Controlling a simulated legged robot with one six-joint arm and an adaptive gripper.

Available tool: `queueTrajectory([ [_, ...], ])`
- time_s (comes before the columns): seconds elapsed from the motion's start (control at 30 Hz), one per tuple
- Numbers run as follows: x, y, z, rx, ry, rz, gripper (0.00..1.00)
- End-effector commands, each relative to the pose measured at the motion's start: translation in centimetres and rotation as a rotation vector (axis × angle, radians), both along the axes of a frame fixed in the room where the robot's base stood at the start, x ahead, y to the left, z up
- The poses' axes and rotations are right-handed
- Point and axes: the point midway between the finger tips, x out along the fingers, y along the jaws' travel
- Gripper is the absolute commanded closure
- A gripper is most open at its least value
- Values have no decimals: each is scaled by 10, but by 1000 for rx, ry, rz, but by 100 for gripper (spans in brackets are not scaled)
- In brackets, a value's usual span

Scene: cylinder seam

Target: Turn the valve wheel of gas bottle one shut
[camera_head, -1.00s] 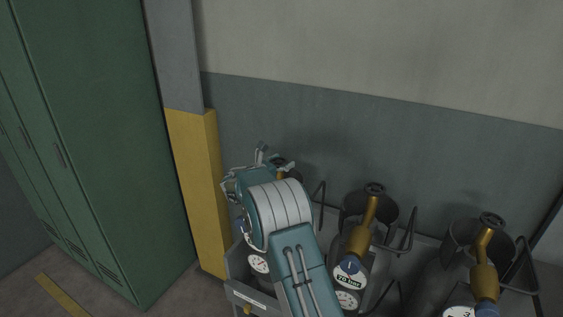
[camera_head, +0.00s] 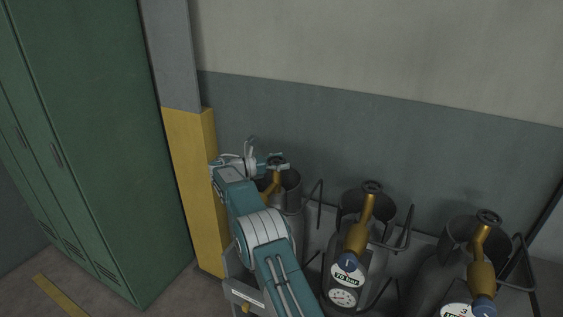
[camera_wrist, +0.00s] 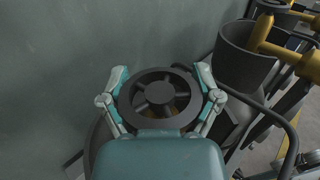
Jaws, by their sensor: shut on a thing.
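The black spoked valve wheel of gas bottle one (camera_wrist: 153,96) is in the middle of the wrist view, between the two fingers of my gripper (camera_wrist: 160,90). The fingers are shut on the wheel's rim, one at each side. In the head view my gripper (camera_head: 272,163) is at the top of the leftmost bottle (camera_head: 290,222), and the valve wheel (camera_head: 278,160) shows between its fingers. The brass valve (camera_head: 272,184) is below the wheel, partly hidden by my arm. Most of this bottle is behind my arm.
Two more bottles, the middle one (camera_head: 341,268) and the right one (camera_head: 440,270), stand in the rack with their own brass valves and wheels. A yellow-grey post (camera_head: 187,180) and green lockers (camera_head: 100,140) are at the left. The wall is close behind.

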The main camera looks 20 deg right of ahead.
Motion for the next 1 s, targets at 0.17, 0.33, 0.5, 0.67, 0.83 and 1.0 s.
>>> queueTrajectory([
  [0.17, 2, 2, 1, -2, -3, -5, 66],
  [0.33, 2, 2, 2, -2, -4, -7, 66],
  [0.5, 2, 2, 2, -2, -4, -6, 66],
  [0.67, 2, 2, 2, -3, -5, -7, 0],
  [0.83, 0, 1, 2, -1, -3, -11, 0],
  [1.0, 0, 1, 2, -1, -3, -13, 0],
])
